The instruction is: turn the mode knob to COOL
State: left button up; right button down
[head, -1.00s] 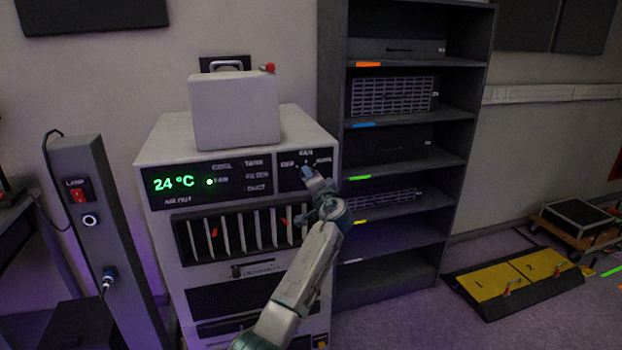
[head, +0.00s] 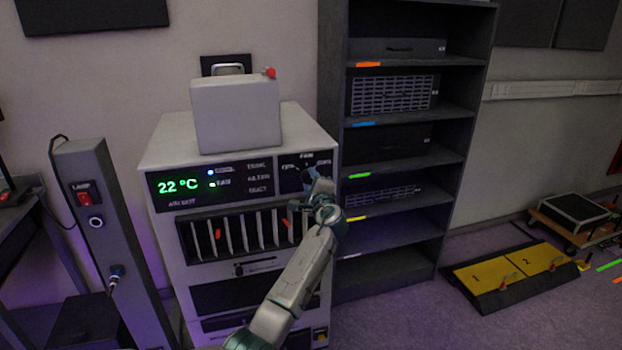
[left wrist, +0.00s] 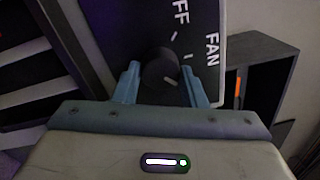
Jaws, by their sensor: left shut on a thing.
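The grey cabinet unit (head: 162,152) stands at centre left. Its mode knob panel (head: 289,182) is at the upper right of its front, with OFF, FAN and COOL labels. In the left wrist view the dark round mode knob (left wrist: 158,66) sits between the fingers of my left gripper (left wrist: 161,84), which is shut on it. A pale line on the knob points down and right, away from OFF; COOL is out of that view. In the head view my left gripper (head: 314,186) covers the knob.
A grey box (head: 236,115) with a red knob sits on the unit. A dark shelf rack (head: 405,172) stands close at its right. A post (head: 92,190) with a lamp switch stands at left. A yellow-plated ramp (head: 510,275) lies on the floor at right.

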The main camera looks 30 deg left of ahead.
pick_arm(q)
jog(key=shift+f+m, duration=0.1)
jog(key=shift+m, duration=0.4)
jog(key=o, duration=1)
jog(key=b+v, duration=0.2)
jog(key=v, duration=0.8)
jog(key=shift+s+d, duration=0.3)
